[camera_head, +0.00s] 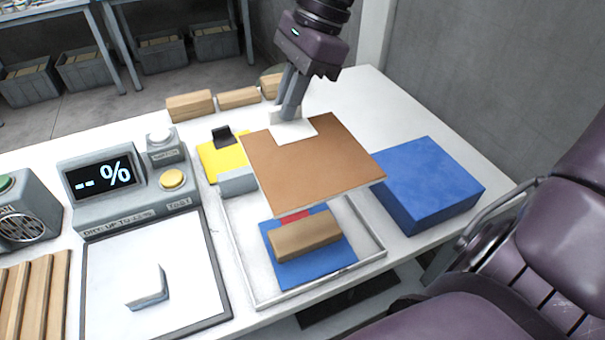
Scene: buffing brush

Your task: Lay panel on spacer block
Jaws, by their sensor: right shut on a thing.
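My right gripper (288,112) comes in from the top and is shut on the white tab of a brown square panel (312,160). The panel appears raised above the table, slightly tilted in the picture, over the back part of a shallow tray (245,270). A wooden block (306,238) lies on a blue pad (285,272) in that tray, in front of the panel. A large blue block (428,183) stands to the right, partly overlapped by the panel's right corner. Which block is the spacer block, I cannot tell. My left gripper is not in view.
A grey device with a "-- %" display (100,178) and a white plate (150,255) with a small upright piece are on the left. A yellow item (212,165) sits behind the tray. Several wooden blocks (190,105) line the back edge. Wooden slats (30,295) lie at far left.

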